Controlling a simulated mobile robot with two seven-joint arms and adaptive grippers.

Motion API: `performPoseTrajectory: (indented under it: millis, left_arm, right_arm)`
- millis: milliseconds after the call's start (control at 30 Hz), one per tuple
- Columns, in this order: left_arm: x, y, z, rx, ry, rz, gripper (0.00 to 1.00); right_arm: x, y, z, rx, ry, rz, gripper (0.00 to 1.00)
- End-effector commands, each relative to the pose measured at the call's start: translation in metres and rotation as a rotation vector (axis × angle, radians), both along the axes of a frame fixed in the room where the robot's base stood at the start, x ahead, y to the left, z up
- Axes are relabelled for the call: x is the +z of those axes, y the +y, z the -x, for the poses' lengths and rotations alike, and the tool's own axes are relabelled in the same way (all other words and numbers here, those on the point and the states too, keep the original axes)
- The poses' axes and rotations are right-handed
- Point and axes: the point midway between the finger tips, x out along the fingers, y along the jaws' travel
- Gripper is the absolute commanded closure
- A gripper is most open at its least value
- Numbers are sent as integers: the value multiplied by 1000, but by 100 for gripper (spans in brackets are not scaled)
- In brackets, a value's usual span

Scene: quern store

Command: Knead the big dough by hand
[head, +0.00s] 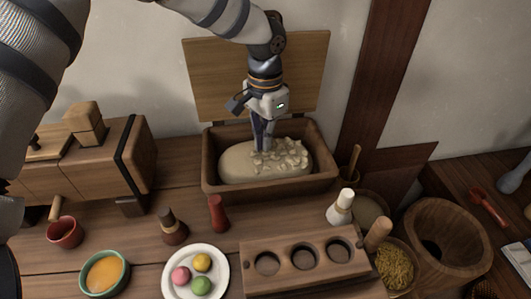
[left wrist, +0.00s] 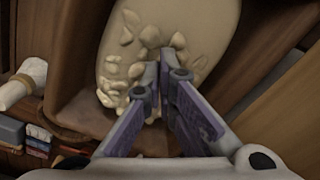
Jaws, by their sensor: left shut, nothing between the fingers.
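The big dough (head: 240,163) is a pale oval mass lying in a dark wooden trough (head: 213,180) at the back of the table. Its right part is lumpy and its left part is smooth. My left gripper (head: 262,146) points straight down at the dough, and its tips reach the lumpy part. In the left wrist view the gripper (left wrist: 164,75) is shut and empty, with its fingertips at the lumps on the dough (left wrist: 185,28). I cannot tell how deep the tips press. My right gripper is not in view.
An upright wooden board (head: 200,80) stands behind the trough. A wooden chest (head: 95,165) is at left. In front are a red peg (head: 217,214), a plate (head: 222,255) with coloured balls, a block with three round holes (head: 290,286) and a white-topped bottle (head: 340,208).

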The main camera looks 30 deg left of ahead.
Motion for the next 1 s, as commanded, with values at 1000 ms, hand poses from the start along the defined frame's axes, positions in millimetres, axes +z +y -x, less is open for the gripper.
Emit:
performPoseTrajectory:
  millis: [1000]
  left_arm:
    - [-29, 0, 0, 0, -1, 0, 100]
  right_arm:
    - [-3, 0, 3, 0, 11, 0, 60]
